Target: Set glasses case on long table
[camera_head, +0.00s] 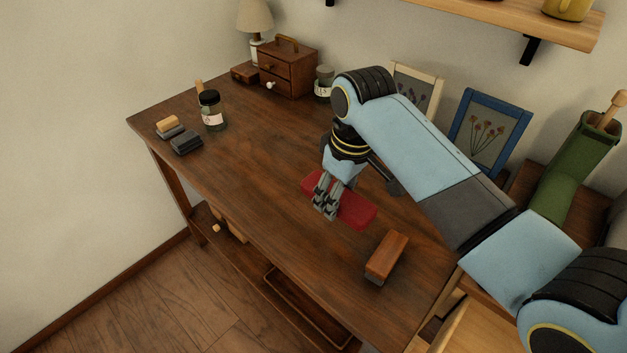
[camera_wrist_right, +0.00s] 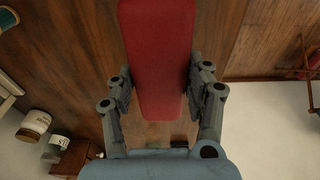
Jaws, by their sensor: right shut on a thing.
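The red, elongated glasses case (camera_head: 354,211) is at the long table (camera_head: 262,176), over its right half in the head view. My right gripper (camera_head: 325,208) comes down from the right and is shut on the case. In the right wrist view the case (camera_wrist_right: 157,60) lies between the two grey fingers of the gripper (camera_wrist_right: 158,95), and wooden tabletop shows on both sides of it. I cannot tell whether the case touches the tabletop or hangs just above it. My left gripper is not in view.
A wooden block (camera_head: 386,257) lies near the table's front edge, close to the case. A dark-lidded jar (camera_head: 211,111) and small dark blocks (camera_head: 186,142) stand at the left. A small drawer chest (camera_head: 288,70) is at the back. The table's middle left is clear.

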